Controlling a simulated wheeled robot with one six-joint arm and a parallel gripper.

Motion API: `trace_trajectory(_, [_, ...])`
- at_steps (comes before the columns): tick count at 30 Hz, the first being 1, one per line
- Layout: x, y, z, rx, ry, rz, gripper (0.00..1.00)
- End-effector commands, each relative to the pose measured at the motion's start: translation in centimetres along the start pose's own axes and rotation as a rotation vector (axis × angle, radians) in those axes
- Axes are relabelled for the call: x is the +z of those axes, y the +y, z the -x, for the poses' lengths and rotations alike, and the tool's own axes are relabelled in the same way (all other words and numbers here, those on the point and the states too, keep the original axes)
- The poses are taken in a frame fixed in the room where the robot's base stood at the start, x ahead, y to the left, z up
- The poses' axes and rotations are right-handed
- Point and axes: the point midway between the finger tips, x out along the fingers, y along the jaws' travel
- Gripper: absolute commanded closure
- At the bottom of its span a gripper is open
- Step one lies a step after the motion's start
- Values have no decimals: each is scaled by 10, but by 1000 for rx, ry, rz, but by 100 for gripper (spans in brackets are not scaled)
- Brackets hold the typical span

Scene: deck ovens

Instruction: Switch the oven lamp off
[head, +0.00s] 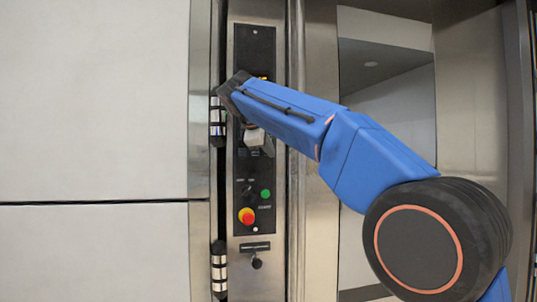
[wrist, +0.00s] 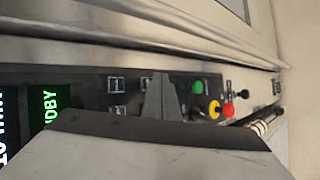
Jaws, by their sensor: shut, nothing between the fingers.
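The oven's black control panel (head: 254,50) runs up the steel strip in the head view. In the wrist view it carries small white-framed square keys (wrist: 116,85) and a lit green display (wrist: 49,107), partly cut off. I cannot tell which control is the lamp's, or whether the lamp is lit. My gripper (head: 268,148) is in front of the middle of the panel, its fingers shut and empty. In the wrist view the shut fingers (wrist: 162,98) reach toward the panel beside the square keys and hide part of it. Contact cannot be told.
A green button (head: 265,194) and a red knob with a yellow collar (head: 247,216) are lower on the panel. A small black knob (head: 256,262) is below. Large pale oven doors (head: 95,100) stand at left. My blue arm covers part of the upper panel.

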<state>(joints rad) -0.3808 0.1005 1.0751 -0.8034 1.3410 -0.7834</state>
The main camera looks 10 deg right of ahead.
Motion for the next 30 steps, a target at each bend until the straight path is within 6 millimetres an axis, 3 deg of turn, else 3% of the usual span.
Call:
trace_trajectory(18, [24,-24,33,0,0,1,100])
trace_trajectory(30, [25,-25,34,-1,-1,1,100])
